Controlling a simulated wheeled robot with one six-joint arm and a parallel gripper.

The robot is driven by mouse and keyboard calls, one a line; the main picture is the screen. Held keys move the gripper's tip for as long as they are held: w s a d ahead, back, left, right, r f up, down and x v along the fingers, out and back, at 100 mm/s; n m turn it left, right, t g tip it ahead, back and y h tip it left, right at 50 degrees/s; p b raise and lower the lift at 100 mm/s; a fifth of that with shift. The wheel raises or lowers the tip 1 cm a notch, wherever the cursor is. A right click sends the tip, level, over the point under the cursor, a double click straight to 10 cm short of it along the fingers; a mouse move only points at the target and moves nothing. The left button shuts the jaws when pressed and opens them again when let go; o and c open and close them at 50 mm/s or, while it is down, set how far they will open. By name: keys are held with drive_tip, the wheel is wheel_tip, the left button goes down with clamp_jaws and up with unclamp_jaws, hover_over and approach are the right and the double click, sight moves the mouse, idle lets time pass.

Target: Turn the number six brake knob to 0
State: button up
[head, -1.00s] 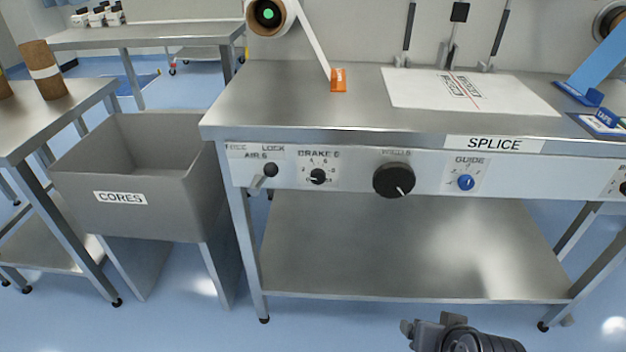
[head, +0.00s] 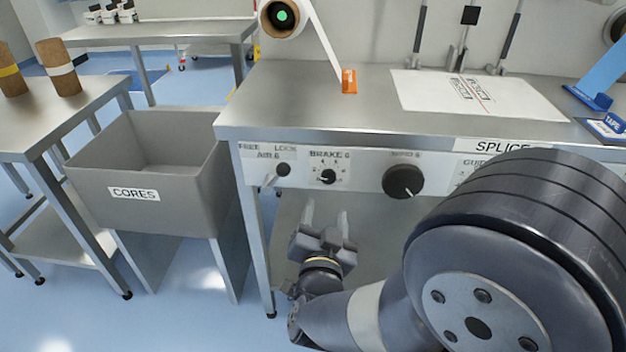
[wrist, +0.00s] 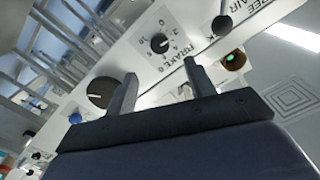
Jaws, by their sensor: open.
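The brake 6 knob (head: 327,176) is a small black knob on a white dial plate, on the front panel under the bench top. In the wrist view the knob (wrist: 159,43) shows beyond and between my finger tips, with the label BRAKE 6 and a number scale with 0 beside it. My gripper (head: 325,218) is below and in front of the panel, its fingers pointing up toward the knob. In the wrist view my gripper (wrist: 160,80) has its two fingers spread, with nothing between them. The fingers are apart from the knob.
The AIR 6 lever (head: 283,170) is just left of the knob. A larger black knob (head: 403,181) is to its right. My arm hides the panel's right part. The grey CORES bin (head: 140,165) stands left of the bench (head: 290,100).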

sight(328, 180)
drive_tip(key=w, duration=0.5)
drive_tip(key=w+b, duration=0.1)
drive_tip(key=w, duration=0.4)
drive_tip(key=shift+w+d, duration=0.2)
drive_tip(key=shift+w, duration=0.2)
drive_tip(key=c, duration=1)
drive_tip(key=shift+n, duration=0.4)
drive_tip(key=n+p, duration=0.1)
drive_tip(key=n, duration=0.3)
drive_tip(key=shift+n+p, duration=0.3)
drive_tip(key=shift+p, duration=0.1)
drive_tip(key=n+p, duration=0.1)
drive_tip(key=n, duration=0.4)
drive_tip(key=shift+p, duration=0.35)
drive_tip(key=shift+n, duration=0.3)
